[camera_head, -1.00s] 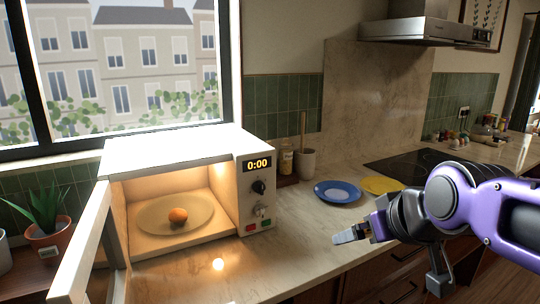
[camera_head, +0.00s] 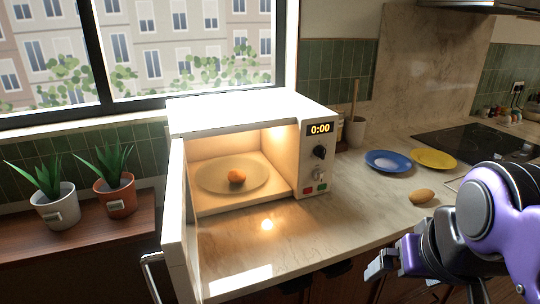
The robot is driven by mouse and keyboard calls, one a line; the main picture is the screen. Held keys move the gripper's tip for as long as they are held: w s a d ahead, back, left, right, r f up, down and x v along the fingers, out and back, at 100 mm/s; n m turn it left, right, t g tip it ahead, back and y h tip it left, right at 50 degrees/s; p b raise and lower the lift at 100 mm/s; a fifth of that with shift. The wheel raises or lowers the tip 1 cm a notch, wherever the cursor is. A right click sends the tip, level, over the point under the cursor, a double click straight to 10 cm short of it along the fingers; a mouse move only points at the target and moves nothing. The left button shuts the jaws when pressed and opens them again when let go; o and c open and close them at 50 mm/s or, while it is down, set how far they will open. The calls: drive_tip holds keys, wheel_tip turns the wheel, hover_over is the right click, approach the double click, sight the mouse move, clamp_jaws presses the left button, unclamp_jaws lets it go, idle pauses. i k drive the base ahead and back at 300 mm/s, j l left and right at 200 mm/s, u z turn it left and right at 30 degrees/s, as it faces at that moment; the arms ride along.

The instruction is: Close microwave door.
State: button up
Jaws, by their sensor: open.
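The white microwave (camera_head: 245,112) stands on the counter below the window, lit inside, its display reading 0:00. Its door (camera_head: 173,215) is open, swung out toward me on the left side, with a metal handle (camera_head: 151,270) at its outer edge. An orange round item (camera_head: 236,177) rests on the plate (camera_head: 212,173) inside. My gripper (camera_head: 376,268) is open and empty at the lower right, in front of the counter edge. It is well to the right of the door and touches nothing that I can see.
Two potted plants, one in a white pot (camera_head: 57,208) and one in a terracotta pot (camera_head: 116,196), stand left of the door. A blue plate (camera_head: 376,162), a yellow plate (camera_head: 433,159) and a brown oval item (camera_head: 421,196) lie right of the microwave. The counter (camera_head: 340,215) before it is mostly clear.

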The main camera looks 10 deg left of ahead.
sight(180, 240)
drive_tip(key=k+j+u, duration=0.25)
drive_tip(key=j, duration=0.45)
drive_tip(key=j+u, duration=0.25)
drive_tip(key=j, duration=0.4)
